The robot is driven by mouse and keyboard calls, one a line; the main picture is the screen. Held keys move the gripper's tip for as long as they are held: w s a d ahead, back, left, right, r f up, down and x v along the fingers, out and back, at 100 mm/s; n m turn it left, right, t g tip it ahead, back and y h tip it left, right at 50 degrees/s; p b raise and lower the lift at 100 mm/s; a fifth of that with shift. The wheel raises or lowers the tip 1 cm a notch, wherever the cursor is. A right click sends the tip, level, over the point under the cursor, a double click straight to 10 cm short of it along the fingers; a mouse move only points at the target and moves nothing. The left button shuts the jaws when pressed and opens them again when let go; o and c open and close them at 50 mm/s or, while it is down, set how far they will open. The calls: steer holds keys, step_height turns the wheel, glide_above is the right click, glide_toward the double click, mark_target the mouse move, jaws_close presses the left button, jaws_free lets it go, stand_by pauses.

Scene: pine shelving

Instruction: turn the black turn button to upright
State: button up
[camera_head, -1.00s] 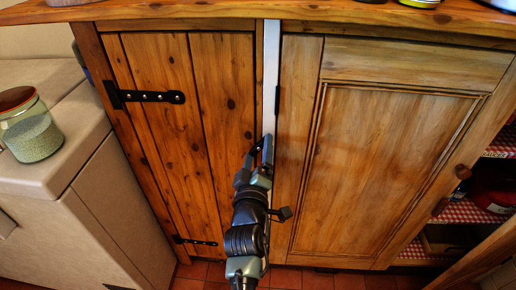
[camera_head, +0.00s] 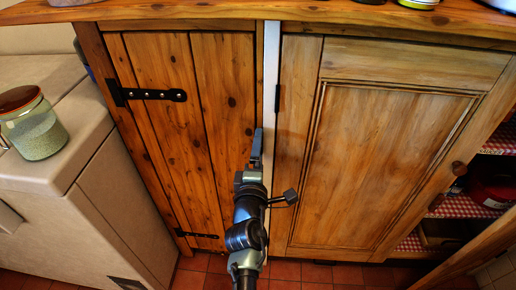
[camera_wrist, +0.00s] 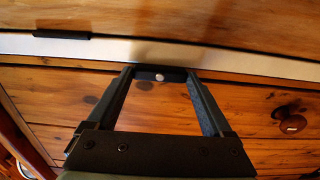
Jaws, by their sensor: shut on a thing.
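The black turn button (camera_wrist: 148,75), a short dark bar with a silver screw, shows in the wrist view beside the pale post (camera_wrist: 230,59). It lies roughly parallel to that post, which stands upright in the head view (camera_head: 271,70). My gripper (camera_wrist: 161,74) has one finger at each end of the button and is shut on it. In the head view my gripper (camera_head: 257,142) reaches the right edge of the left plank door (camera_head: 175,60) and hides the button.
A panelled door (camera_head: 385,165) with a round knob (camera_head: 459,168) is on the right. Another knob (camera_wrist: 292,123) shows in the wrist view. A jar (camera_head: 38,135) stands on the beige unit at left. Open shelves are at far right. The tiled floor is below.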

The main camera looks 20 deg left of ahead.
stand_by(0.4)
steer(key=o, duration=1.1)
steer(key=shift+o, duration=0.2)
steer(key=p+v, duration=0.3)
steer(key=v, duration=1)
steer(key=shift+p, duration=0.3)
